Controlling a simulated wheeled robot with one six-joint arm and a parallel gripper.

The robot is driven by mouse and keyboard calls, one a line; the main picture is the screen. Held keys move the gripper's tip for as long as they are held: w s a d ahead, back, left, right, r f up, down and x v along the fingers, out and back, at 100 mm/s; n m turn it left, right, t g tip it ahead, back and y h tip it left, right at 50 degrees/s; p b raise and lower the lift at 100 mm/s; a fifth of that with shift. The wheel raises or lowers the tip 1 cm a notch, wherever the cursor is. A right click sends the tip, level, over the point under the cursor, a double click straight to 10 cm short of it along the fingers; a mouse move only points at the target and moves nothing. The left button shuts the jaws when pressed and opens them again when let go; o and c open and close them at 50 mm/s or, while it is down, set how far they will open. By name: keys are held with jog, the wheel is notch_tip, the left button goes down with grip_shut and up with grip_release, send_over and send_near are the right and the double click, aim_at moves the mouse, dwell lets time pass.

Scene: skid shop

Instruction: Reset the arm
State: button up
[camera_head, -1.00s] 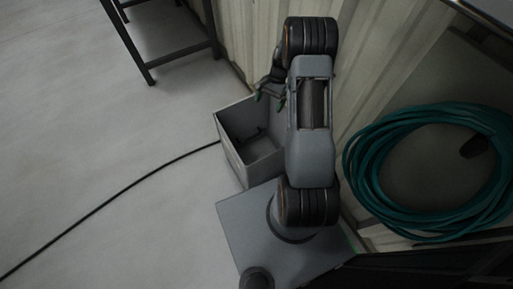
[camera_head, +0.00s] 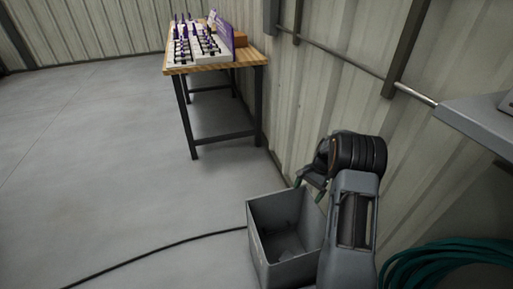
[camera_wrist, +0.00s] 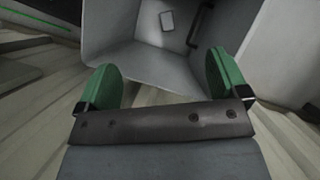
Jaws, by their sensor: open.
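My gripper (camera_head: 309,192) shows in the head view at the end of my folded arm, beside the upper right rim of a grey open box. In the wrist view my gripper (camera_wrist: 165,85) has two green fingertips set wide apart with nothing between them. It is open and empty. The grey box (camera_wrist: 130,62) lies beyond the fingertips in the wrist view. In the head view the box (camera_head: 262,252) stands low in front of my arm, and its inside looks empty. The lower part of my arm is out of the picture.
A wooden-topped table (camera_head: 258,57) with purple and white items stands farther back along the corrugated wall (camera_head: 330,85). A coiled green hose (camera_head: 440,265) is at the lower right, below a grey shelf (camera_head: 480,125). A black cable (camera_head: 150,255) crosses the floor. The floor at left is clear.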

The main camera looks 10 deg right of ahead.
jog(key=s+a+r+n+t+h+p, duration=0.1)
jog(key=s+a+r+n+p, duration=0.3)
jog(key=r, duration=1)
jog(key=s+a+r+n+t+h+p, duration=0.2)
jog(key=s+a+r+p, duration=0.3)
jog(key=r, duration=0.9)
jog(key=s+a+r+n+t+h+p, duration=0.1)
jog(key=s+a+r+n+t+p, duration=0.2)
jog(key=s+r+p, duration=0.7)
notch_tip(320, 180, up, 4)
jog(key=a+n+p, duration=0.2)
jog(key=p, duration=0.1)
jog(key=shift+n, duration=0.3)
